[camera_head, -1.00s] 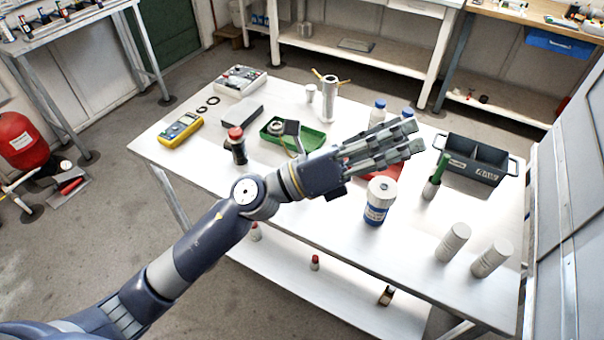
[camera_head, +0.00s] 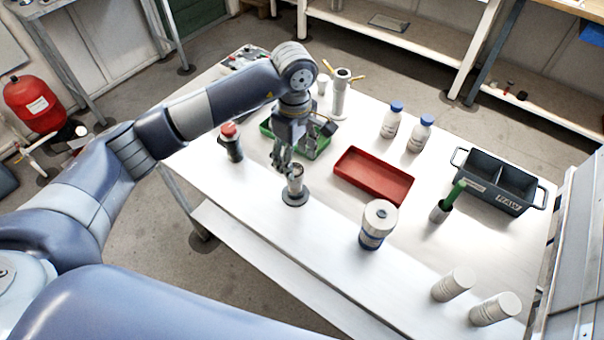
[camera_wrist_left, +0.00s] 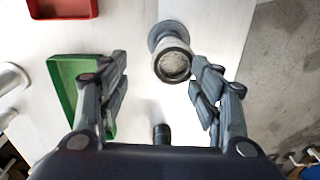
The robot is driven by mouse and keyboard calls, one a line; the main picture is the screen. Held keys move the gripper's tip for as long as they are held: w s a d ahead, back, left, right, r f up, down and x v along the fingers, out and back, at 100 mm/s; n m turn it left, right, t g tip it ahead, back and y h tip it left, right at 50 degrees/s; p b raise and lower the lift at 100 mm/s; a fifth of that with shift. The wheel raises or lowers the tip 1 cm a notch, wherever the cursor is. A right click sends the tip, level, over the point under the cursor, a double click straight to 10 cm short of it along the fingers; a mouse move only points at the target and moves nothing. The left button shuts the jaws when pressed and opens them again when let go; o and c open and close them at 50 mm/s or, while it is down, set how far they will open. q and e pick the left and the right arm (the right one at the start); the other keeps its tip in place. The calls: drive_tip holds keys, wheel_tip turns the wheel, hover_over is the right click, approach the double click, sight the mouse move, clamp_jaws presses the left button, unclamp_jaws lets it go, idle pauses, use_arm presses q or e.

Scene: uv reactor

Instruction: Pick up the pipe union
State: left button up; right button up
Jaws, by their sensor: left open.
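A short grey metal fitting with a wide round base (camera_head: 294,197), which looks like the pipe union, stands upright on the white table in front of the green tray. In the left wrist view its round top (camera_wrist_left: 173,66) faces the camera, between the fingers but nearer the right-hand one. My left gripper (camera_head: 296,158) points down over it, open and empty; its spread fingers also show in the left wrist view (camera_wrist_left: 160,72). I cannot tell whether a finger touches the fitting. My right gripper is not in view.
The green tray (camera_head: 322,150) lies partly behind my gripper. A red tray (camera_head: 374,176), a white-and-blue jar (camera_head: 377,225), a red-capped dark bottle (camera_head: 231,145) and a metal stand (camera_head: 340,95) are nearby. A dark two-part bin (camera_head: 499,182) stands right. The table's front middle is bare.

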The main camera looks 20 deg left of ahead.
sight(295, 167)
use_arm(q)
drive_tip(key=f, duration=0.1)
drive_tip(key=s+f, duration=0.1)
drive_tip(key=f, duration=0.1)
drive_tip(key=shift+s+a+f+p, duration=0.1)
drive_tip(key=shift+s+f+p, duration=0.2)
drive_tip(key=shift+f+p, duration=0.05)
drive_tip(key=shift+w+f, duration=0.15)
drive_tip(key=shift+f, duration=0.2)
drive_tip(key=shift+w+f+p, duration=0.1)
drive_tip(key=shift+f+p, duration=0.25)
drive_tip(key=shift+p, duration=0.05)
drive_tip(key=f+p, duration=0.1)
drive_tip(key=f, duration=0.1)
drive_tip(key=s+f+p, duration=0.1)
drive_tip(key=f, duration=0.1)
drive_tip(key=shift+d, duration=0.2)
drive_tip(key=shift+f, duration=0.25)
drive_tip(key=shift+w+f, duration=0.1)
drive_tip(key=shift+c, duration=1.4)
drive_tip(key=c, duration=0.6)
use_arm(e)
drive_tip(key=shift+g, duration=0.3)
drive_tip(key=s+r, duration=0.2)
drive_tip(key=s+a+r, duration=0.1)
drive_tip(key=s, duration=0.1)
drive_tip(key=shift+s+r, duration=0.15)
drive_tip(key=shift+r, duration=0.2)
